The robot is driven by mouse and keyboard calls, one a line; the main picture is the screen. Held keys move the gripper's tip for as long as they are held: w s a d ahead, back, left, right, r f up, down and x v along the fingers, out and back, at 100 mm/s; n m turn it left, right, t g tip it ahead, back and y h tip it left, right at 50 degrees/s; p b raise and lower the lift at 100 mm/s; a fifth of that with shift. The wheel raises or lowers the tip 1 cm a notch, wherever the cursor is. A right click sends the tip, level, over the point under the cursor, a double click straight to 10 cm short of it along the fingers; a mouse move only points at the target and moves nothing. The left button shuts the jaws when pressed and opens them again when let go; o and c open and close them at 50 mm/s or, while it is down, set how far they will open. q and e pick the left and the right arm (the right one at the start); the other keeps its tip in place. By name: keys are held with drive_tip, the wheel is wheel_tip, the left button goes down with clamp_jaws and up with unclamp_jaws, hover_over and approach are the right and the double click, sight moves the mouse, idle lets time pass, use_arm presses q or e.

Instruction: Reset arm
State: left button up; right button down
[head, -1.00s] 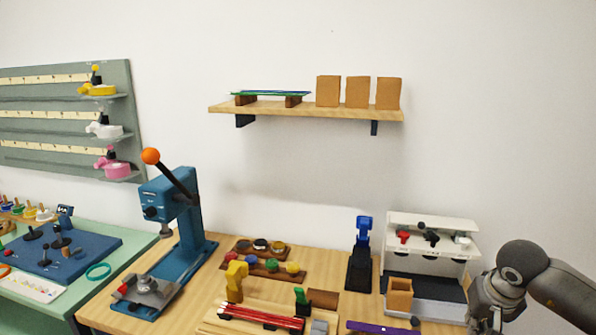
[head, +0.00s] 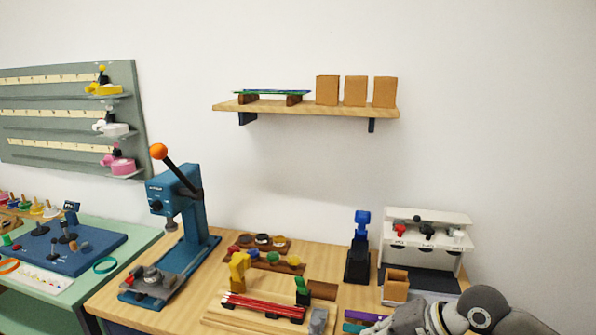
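My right arm (head: 482,308) comes in at the lower right corner. Its grey gripper (head: 395,325) points left, low over the front right of the wooden counter (head: 215,290). The picture's bottom edge cuts it off, and I cannot tell whether its fingers are open or shut. It partly covers a purple strip (head: 362,316) beside it; I cannot tell whether they touch. My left gripper is not in view.
A blue press (head: 178,215) with an orange-knobbed lever stands at left. A yellow clamp (head: 238,270), red rods (head: 262,306), a blue-topped stand (head: 359,255), a cardboard box (head: 396,286) and a white rack (head: 428,222) crowd the counter. A wooden shelf (head: 330,109) hangs above.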

drive_tip(key=s+a+r+m+y, duration=0.35)
drive_tip(key=a+r+y, duration=0.2)
drive_tip(key=a, duration=0.35)
wheel_tip(320, 180, up, 8)
drive_tip(key=a+m+t+y, duration=0.2)
drive_tip(key=m+t+y, duration=0.35)
drive_tip(key=m, duration=0.75)
drive_tip(key=w+d+m+t+h, duration=0.3)
drive_tip(key=d+m+t+h, duration=0.6)
drive_tip(key=m, duration=0.9)
drive_tip(key=s+d+f+m+g+h, duration=0.2)
drive_tip(key=d+f+m+h, duration=0.35)
drive_tip(key=f+m, duration=0.3)
drive_tip(key=s+d+f+m+g+h, duration=0.2)
drive_tip(key=d+f+m+h, duration=0.2)
drive_tip(key=f+m+h, duration=0.45)
drive_tip(key=s+f+m+g+y, duration=0.2)
drive_tip(key=s+f+m+g, duration=0.45)
drive_tip(key=s, duration=0.45)
drive_tip(key=s+f+m+g+y, duration=0.2)
drive_tip(key=s+f+m+g, duration=0.4)
drive_tip(key=s, duration=0.4)
wheel_tip(320, 180, down, 30)
drive_tip(key=s+r, duration=0.1)
drive_tip(key=s, duration=0.2)
drive_tip(key=s+d+f+g, duration=0.1)
drive_tip(key=s+d+f, duration=0.1)
drive_tip(key=s+f, duration=1.3)
drive_tip(key=shift+s, duration=0.45)
